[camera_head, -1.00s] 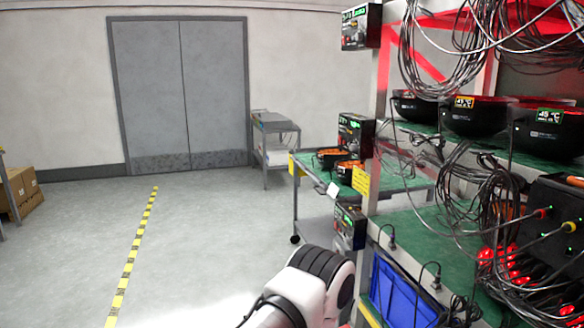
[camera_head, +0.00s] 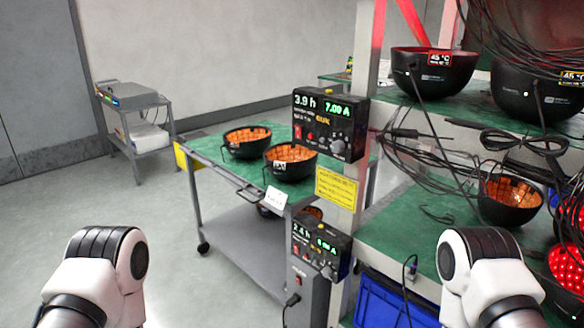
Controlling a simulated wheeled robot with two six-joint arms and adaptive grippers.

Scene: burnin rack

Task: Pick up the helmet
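Several bowl-shaped black helmets show in the head view. Two upturned ones with orange honeycomb-like insides, a left helmet (camera_head: 246,142) and a right helmet (camera_head: 290,161), stand close together on the green top of a cart (camera_head: 215,150). Another orange-lined helmet (camera_head: 510,199) sits on the rack's middle shelf among cables. Two dark helmets, one nearer the middle (camera_head: 434,74) and one at the right edge (camera_head: 537,92), are on the upper shelf. Parts of both my arms show at the bottom left and bottom right. Neither gripper's fingers are in view.
A display box (camera_head: 330,124) is on the rack post beside the cart, with a second box (camera_head: 318,250) below. Cables (camera_head: 440,165) hang over the shelves. A blue bin (camera_head: 390,302) is under the rack.

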